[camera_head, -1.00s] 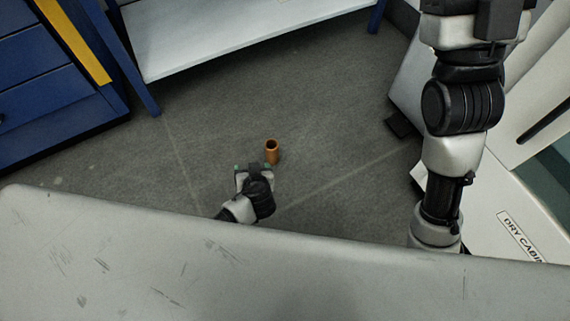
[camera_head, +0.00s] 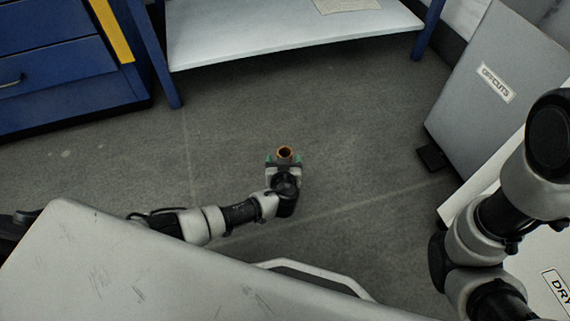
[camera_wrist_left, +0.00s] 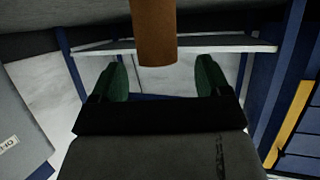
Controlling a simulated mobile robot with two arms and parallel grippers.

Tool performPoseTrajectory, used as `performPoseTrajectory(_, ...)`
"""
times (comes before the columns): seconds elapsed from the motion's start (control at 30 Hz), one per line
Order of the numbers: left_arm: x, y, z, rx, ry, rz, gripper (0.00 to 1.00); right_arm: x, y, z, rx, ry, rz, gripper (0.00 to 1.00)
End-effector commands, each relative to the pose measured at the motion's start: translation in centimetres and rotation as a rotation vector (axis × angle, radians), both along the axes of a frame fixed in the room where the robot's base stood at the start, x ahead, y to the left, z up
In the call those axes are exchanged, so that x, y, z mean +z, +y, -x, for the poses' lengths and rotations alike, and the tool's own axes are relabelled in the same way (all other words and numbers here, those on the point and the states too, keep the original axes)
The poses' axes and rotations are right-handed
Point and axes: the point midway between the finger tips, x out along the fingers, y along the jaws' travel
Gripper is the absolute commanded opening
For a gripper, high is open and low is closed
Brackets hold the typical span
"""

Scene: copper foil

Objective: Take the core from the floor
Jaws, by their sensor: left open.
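The core (camera_head: 285,152) is a small copper-brown hollow cylinder, upright on the grey floor in the head view. My left gripper (camera_head: 284,159) is low at the core's near side, with its green-tipped fingers on either side of it. In the left wrist view the core (camera_wrist_left: 154,35) hangs into the picture from the top edge, between and beyond the two open green fingers (camera_wrist_left: 161,79), with gaps on both sides. The core's lower part is hidden by the gripper in the head view. My right arm shows at the right, but its gripper is out of view.
A blue-legged bench with a white lower shelf (camera_head: 290,38) stands at the back. A blue drawer cabinet (camera_head: 60,65) is at the left. A grey bin labelled OFFCUTS (camera_head: 490,85) stands at the right. A grey worktop (camera_head: 130,270) covers the front. Floor around the core is clear.

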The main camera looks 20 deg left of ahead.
Motion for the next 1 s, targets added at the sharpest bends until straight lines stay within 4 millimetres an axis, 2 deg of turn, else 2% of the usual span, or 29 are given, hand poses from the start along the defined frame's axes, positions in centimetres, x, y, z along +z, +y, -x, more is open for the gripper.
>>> performPoseTrajectory(0.1,-1.0,0.3,-1.6,0.0,-0.004,-0.002,0.77,-1.9,0.0,0.0,0.0,0.001,0.0,0.43)
performPoseTrajectory(0.27,-1.6,0.8,-3.5,-0.001,-0.001,-0.002,0.77,-3.3,0.0,0.0,0.0,0.002,0.0,0.43)
performPoseTrajectory(0.4,-1.7,1.0,-4.2,0.001,0.0,-0.001,0.77,-3.6,0.0,0.0,0.0,0.001,0.0,0.43)
performPoseTrajectory(0.63,-1.6,1.0,-4.2,0.001,0.001,-0.001,0.76,-3.4,0.0,0.0,0.0,0.001,0.0,0.43)
performPoseTrajectory(0.9,-1.6,1.0,-4.2,0.001,0.001,-0.001,0.34,-3.4,0.0,0.0,0.0,0.001,0.0,0.43)
performPoseTrajectory(0.97,-1.6,1.0,-4.2,0.001,0.001,-0.001,0.25,-3.4,0.0,0.0,0.0,0.001,0.0,0.43)
performPoseTrajectory(1.0,-1.6,1.0,-4.2,0.001,0.001,0.0,0.24,-3.4,0.0,0.0,0.0,0.001,0.0,0.43)
